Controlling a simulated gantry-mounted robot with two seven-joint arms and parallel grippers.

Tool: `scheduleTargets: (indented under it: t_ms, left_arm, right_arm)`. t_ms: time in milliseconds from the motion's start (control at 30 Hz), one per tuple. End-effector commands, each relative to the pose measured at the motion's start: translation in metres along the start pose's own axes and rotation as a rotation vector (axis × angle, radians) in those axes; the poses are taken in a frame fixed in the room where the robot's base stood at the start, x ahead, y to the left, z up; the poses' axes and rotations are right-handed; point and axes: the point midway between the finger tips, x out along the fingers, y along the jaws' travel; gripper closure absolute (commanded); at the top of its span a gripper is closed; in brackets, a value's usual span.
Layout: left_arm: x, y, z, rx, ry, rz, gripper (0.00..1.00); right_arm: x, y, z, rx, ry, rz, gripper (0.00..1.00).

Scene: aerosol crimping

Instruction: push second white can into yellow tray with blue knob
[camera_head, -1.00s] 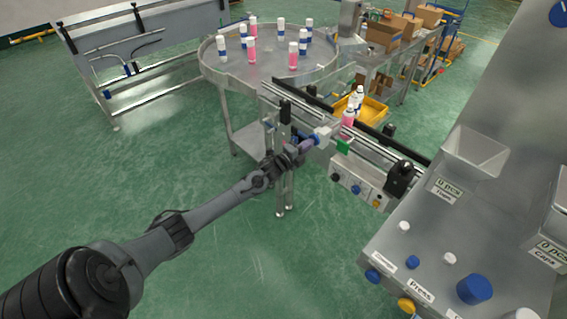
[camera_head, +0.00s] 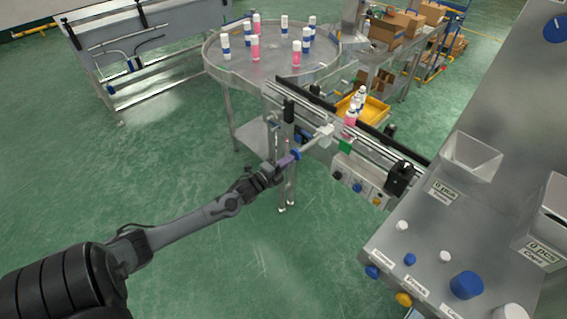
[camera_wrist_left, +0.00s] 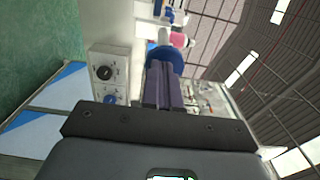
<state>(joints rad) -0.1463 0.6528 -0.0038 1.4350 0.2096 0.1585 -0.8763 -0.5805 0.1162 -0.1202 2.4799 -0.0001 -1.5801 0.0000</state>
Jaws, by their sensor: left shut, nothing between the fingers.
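The blue knob (camera_head: 296,153) sits at the near end of a white pusher rod (camera_head: 314,141) on the front side of the conveyor. My left gripper (camera_head: 287,160) is shut and empty, its purple fingers pointing at the knob. In the left wrist view the fingertips (camera_wrist_left: 162,66) lie right in front of the blue knob (camera_wrist_left: 166,54); I cannot tell whether they touch. A pink and white can (camera_head: 350,119) stands on the conveyor beyond the rod. White-topped cans (camera_head: 357,102) show behind it at the yellow tray (camera_head: 376,111). My right gripper is out of view.
The conveyor (camera_head: 310,112) has rails, black brackets and a control box (camera_head: 357,183) on its front. A round table (camera_head: 275,75) holds several pink and blue-white cans. A metal console (camera_head: 440,235) with buttons and hoppers stands at right.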

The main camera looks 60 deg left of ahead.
Motion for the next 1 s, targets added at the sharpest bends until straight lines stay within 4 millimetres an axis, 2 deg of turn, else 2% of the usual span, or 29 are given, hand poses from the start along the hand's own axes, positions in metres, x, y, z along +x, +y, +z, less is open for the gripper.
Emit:
scheduleTargets:
  t_ms: [233, 1000]
  left_arm:
    - [-0.015, 0.000, 0.000, 0.000, 0.001, 0.000, 1.00]
    - [-0.018, 0.002, 0.000, 0.001, 0.001, 0.004, 1.00]
  right_arm:
    - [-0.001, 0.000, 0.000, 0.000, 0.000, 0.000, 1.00]
    - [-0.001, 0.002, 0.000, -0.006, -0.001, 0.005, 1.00]
